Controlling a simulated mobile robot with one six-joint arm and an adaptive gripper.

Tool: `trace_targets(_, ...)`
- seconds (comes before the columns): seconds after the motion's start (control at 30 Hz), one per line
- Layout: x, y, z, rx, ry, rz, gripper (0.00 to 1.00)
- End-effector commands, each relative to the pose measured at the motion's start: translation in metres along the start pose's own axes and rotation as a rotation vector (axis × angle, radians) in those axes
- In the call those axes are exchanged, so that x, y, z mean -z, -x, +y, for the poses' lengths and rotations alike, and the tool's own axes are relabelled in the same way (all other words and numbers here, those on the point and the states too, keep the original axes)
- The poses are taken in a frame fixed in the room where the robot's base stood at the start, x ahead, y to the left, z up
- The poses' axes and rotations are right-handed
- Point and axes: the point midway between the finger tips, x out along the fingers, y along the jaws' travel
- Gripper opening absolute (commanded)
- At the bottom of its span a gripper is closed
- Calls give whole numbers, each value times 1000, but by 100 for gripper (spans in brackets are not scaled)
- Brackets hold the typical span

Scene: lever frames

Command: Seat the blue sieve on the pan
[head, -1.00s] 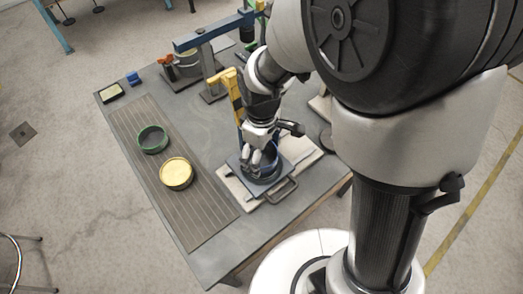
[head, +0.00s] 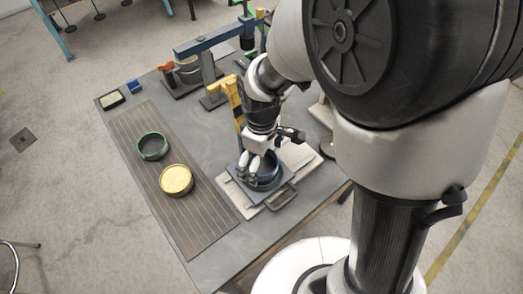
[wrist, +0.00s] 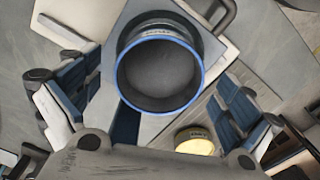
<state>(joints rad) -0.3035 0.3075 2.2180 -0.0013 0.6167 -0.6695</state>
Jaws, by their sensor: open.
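The blue-rimmed round sieve (wrist: 160,75) stands mouth up on a grey plate with a handle (wrist: 214,42). In the head view, the sieve (head: 269,176) is partly hidden by my gripper (head: 255,168). In the wrist view, my open gripper (wrist: 160,120) has one finger to each side of the sieve, with a visible gap to each. A darker band with a label shows behind the blue rim; I cannot tell whether it is the sieve's wall or a separate pan under it.
A yellow post (head: 233,101) and a blue-armed stand (head: 208,66) rise behind my gripper. The table's front left is bare.

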Motion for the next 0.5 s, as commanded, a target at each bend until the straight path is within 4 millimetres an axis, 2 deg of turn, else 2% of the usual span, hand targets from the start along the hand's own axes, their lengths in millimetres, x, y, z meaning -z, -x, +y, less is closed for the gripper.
trace_targets(0.5, 1, 97, 1, -4, 0, 5, 99)
